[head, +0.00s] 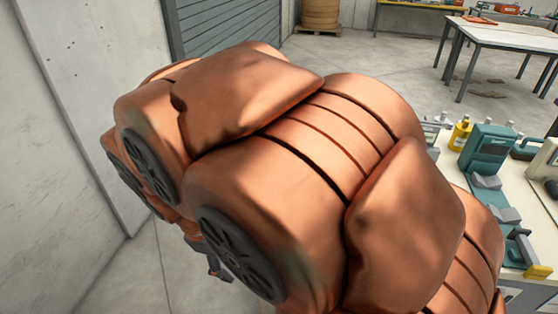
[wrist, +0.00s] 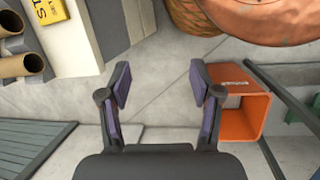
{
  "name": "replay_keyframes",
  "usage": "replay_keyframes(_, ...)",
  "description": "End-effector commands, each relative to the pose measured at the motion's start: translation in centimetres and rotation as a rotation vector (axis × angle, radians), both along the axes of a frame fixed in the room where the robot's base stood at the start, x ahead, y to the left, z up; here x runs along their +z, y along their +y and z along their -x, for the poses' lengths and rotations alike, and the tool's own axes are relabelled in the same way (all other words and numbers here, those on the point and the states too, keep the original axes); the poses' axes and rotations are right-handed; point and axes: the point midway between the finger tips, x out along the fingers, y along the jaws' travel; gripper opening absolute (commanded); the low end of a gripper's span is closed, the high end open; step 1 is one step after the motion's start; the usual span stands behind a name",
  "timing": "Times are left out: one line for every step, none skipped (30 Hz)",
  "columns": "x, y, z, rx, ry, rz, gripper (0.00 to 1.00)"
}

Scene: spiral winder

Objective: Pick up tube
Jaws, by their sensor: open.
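Several brown cardboard-like tubes with dark hollow ends show at the upper left of the wrist view; the clearest tube (wrist: 21,66) points its open end to the right. Another tube (wrist: 40,14) lies above it, cut off by the frame. My gripper (wrist: 160,78) is open and empty, with its two fingers spread over bare grey floor. The tubes are well to the left of the fingers and apart from them. In the head view my copper-coloured arm fills the middle, and no tube shows clearly there.
A whitish block with a yellow label (wrist: 50,12) stands beside the tubes. An open orange box (wrist: 243,112) is close right of my gripper. A large copper-coloured round thing (wrist: 270,15) is at upper right. A white table (head: 510,35) and a teal machine (head: 487,148) are at right.

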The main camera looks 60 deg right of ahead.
Motion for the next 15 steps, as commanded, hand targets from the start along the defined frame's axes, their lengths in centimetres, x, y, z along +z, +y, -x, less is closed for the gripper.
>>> replay_keyframes(0.1, -2.0, -0.8, 0.047, 0.032, 0.037, 0.64)
replay_keyframes(0.1, -3.2, -1.2, 0.084, 0.051, 0.058, 0.64)
replay_keyframes(0.2, -4.7, -1.8, 0.133, 0.077, 0.085, 0.64)
replay_keyframes(0.2, -5.9, -2.3, 0.171, 0.099, 0.104, 0.64)
replay_keyframes(0.2, -7.0, -2.7, 0.210, 0.122, 0.123, 0.64)
replay_keyframes(0.3, -8.5, -3.3, 0.264, 0.152, 0.147, 0.64)
replay_keyframes(0.4, -9.6, -3.8, 0.305, 0.178, 0.163, 0.64)
replay_keyframes(0.5, -10.7, -4.2, 0.345, 0.207, 0.179, 0.64)
replay_keyframes(0.6, -12.2, -4.7, 0.401, 0.247, 0.198, 0.64)
replay_keyframes(0.7, -13.3, -5.2, 0.444, 0.276, 0.210, 0.64)
replay_keyframes(0.7, -14.3, -5.6, 0.486, 0.308, 0.220, 0.64)
replay_keyframes(0.7, -15.7, -6.2, 0.545, 0.353, 0.234, 0.64)
replay_keyframes(0.7, -16.7, -6.6, 0.591, 0.387, 0.243, 0.64)
replay_keyframes(0.7, -17.7, -7.0, 0.636, 0.423, 0.249, 0.64)
replay_keyframes(0.6, -19.0, -7.5, 0.695, 0.473, 0.253, 0.64)
